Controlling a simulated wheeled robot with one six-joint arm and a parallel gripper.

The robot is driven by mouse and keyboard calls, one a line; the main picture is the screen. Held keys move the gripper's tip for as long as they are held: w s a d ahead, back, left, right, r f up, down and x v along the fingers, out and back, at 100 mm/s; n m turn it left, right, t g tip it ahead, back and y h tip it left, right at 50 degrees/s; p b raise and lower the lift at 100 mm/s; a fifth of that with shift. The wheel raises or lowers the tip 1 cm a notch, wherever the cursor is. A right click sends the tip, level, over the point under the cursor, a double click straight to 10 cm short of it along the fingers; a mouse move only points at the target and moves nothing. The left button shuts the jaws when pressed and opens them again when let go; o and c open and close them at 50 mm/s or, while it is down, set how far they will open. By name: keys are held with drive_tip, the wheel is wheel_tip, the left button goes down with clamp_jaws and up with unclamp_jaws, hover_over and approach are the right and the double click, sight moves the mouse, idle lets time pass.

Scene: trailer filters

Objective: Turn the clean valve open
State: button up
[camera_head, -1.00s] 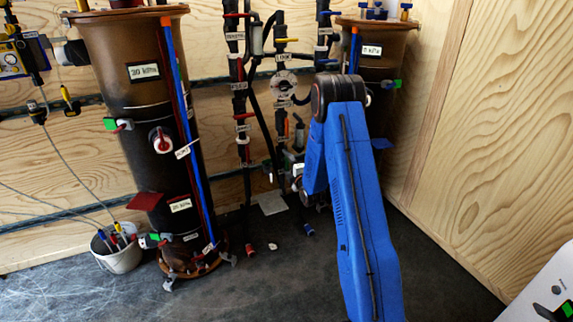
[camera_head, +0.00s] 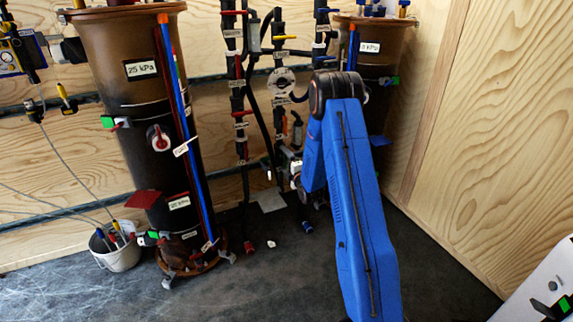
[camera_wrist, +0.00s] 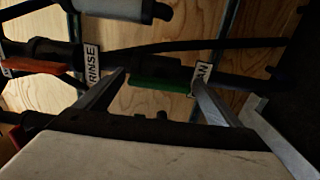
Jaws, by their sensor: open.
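In the wrist view a dark pipe crosses the picture. A green valve handle (camera_wrist: 160,86) lies along it, beside a partly hidden label ending in "AN" (camera_wrist: 201,77), which may be the clean valve's label. My gripper (camera_wrist: 160,82) is open, with one finger on each side of the green handle. Whether either finger touches it I cannot tell. The right finger covers part of the label. In the head view my blue arm hides the gripper and this valve.
A "RINSE" label (camera_wrist: 92,63) and an orange handle (camera_wrist: 36,65) are close by on the left. In the head view a brown filter column (camera_head: 135,95) stands left, a second (camera_head: 376,70) behind my arm. A plywood wall (camera_head: 480,140) bounds the right. Dark floor is free in front.

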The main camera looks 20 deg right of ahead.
drive_tip(key=s, duration=1.7)
drive_tip(key=shift+s, duration=0.2)
drive_tip(key=s+a+r+m+g+h, duration=0.1)
drive_tip(key=s+a+r+m+g, duration=0.35)
drive_tip(key=r, duration=0.45)
drive_tip(key=s+a+r+m+g+h, duration=0.1)
drive_tip(key=s+a+r+m+g, duration=0.3)
drive_tip(key=r, duration=0.4)
drive_tip(key=s+a+r+m+g, duration=0.1)
drive_tip(key=s+a+r+m, duration=0.1)
drive_tip(key=s, duration=0.9)
drive_tip(key=s+a+r+m+g+y, duration=0.1)
drive_tip(key=s+a+r+m+g, duration=0.1)
drive_tip(key=s, duration=1)
drive_tip(key=s+a+r+m+g+y, duration=0.1)
drive_tip(key=s+a+r+m, duration=0.2)
drive_tip(key=s, duration=0.9)
drive_tip(key=a+m, duration=0.2)
drive_tip(key=shift+s+a+r+m+g, duration=0.15)
drive_tip(key=shift+s+a+m+g, duration=0.05)
drive_tip(key=shift+m+g, duration=0.15)
